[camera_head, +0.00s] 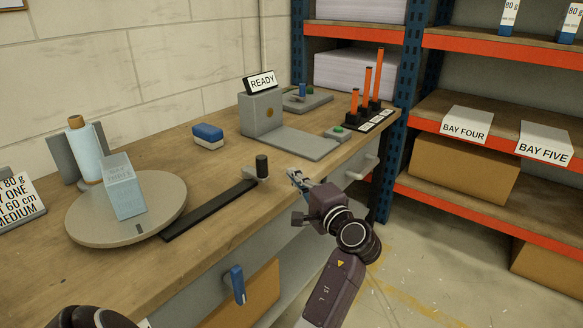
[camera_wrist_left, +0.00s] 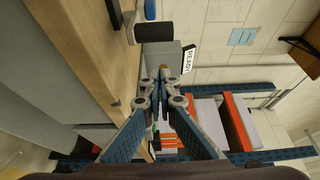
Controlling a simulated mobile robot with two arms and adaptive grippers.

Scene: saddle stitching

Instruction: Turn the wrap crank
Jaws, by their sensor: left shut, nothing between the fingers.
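A black upright knob (camera_head: 262,165) stands on a small grey block at the far end of a flat black bar (camera_head: 210,210) on the bench; it looks like the crank grip. The bar lies beside a round grey turntable (camera_head: 165,190) carrying a pale blue block (camera_head: 124,188). The knob also shows in the left wrist view (camera_wrist_left: 154,31). My left gripper (camera_head: 294,174) is shut and empty, just right of the knob and apart from it, near the bench's front edge. Its closed fingertips show in the left wrist view (camera_wrist_left: 162,80). My right gripper is not in view.
A grey box with a READY sign (camera_head: 262,82) and a flat plate (camera_head: 296,143) stand behind. A blue-topped block (camera_head: 208,133) lies near the wall. Orange posts (camera_head: 367,85) stand at the far end. A blue handle (camera_head: 237,285) juts from the bench front. Shelves (camera_head: 480,140) rise right.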

